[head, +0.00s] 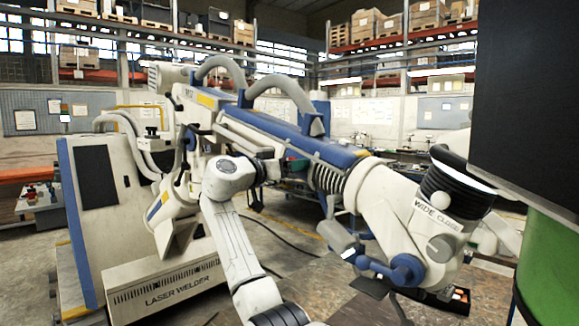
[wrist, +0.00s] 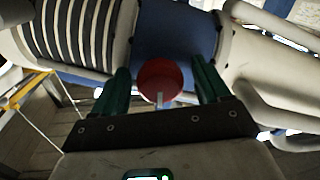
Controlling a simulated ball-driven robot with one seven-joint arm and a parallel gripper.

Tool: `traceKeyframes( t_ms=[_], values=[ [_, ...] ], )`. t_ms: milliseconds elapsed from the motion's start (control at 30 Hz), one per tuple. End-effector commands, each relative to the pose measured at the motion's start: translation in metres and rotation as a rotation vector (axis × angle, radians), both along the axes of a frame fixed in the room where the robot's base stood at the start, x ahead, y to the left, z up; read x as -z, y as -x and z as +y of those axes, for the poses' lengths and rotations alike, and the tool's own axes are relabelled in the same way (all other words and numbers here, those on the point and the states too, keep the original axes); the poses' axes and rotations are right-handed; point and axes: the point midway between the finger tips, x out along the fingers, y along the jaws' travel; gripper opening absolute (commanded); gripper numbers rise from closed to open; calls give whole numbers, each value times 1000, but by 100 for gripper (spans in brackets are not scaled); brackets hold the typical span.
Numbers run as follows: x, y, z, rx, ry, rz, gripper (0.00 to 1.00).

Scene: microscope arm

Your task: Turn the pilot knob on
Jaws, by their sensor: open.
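The pilot knob appears as a round red knob (wrist: 160,80) on a blue section of the machine arm, in the middle of the wrist view. A pale grey pointer on it points toward the bottom of that view. My gripper (wrist: 160,68) is open, with one green finger on each side of the knob. In the head view my gripper reaches to the side of the white and blue machine arm (head: 260,130). There its fingers are small and the knob is not clear.
The laser welder cabinet (head: 95,210) stands at the left. A large white head (head: 425,215) with a black ring hangs from the machine arm at the right. A green cylinder (head: 548,265) and a dark panel (head: 530,90) fill the right edge. Pipes run close to the knob.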

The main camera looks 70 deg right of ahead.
Motion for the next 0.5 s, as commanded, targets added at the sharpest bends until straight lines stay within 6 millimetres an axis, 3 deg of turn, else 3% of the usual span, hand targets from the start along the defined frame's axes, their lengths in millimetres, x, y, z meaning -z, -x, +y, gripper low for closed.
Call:
traceKeyframes(
  t_ms=[67,500],
  values=[
    [0,0,0,0,0,0,75],
    [0,0,0,0,0,0,32]
  ],
)
